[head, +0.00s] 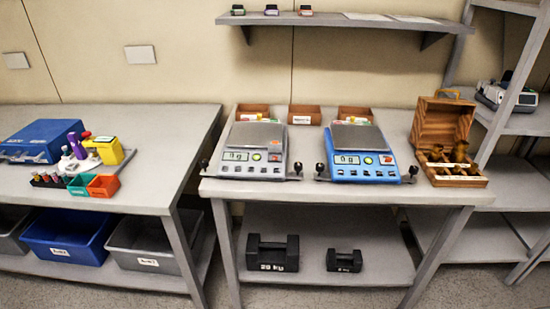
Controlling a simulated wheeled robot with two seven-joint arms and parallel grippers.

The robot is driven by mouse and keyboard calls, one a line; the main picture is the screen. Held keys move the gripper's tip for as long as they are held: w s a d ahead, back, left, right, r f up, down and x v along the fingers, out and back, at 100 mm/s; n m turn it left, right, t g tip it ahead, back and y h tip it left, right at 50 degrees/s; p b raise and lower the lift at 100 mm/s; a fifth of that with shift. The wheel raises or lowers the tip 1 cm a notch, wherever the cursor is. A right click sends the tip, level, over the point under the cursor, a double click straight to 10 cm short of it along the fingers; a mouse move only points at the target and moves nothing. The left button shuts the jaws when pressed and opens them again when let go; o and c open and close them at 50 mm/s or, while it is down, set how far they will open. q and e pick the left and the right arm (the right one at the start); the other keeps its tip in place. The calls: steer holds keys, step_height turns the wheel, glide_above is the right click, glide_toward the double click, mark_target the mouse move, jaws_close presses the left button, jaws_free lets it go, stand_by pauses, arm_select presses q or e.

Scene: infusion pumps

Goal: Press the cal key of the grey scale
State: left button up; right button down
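The grey scale (251,163) stands on the left part of the middle table. It has a metal weighing plate on top and a sloped front panel with a small display, a green key, a red key and a row of dark keys along the lower edge. The key labels are too small to read, so I cannot tell which is the cal key. A similar blue scale (362,168) stands to its right. Neither of my grippers shows in the head view.
An open wooden weight box (441,112) stands right of the blue scale. Brown bins (305,114) line the table's back. Black weights (272,254) sit on the lower shelf. The left table (150,190) holds a blue case (40,141) and small bottles. A wall shelf (345,22) hangs above.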

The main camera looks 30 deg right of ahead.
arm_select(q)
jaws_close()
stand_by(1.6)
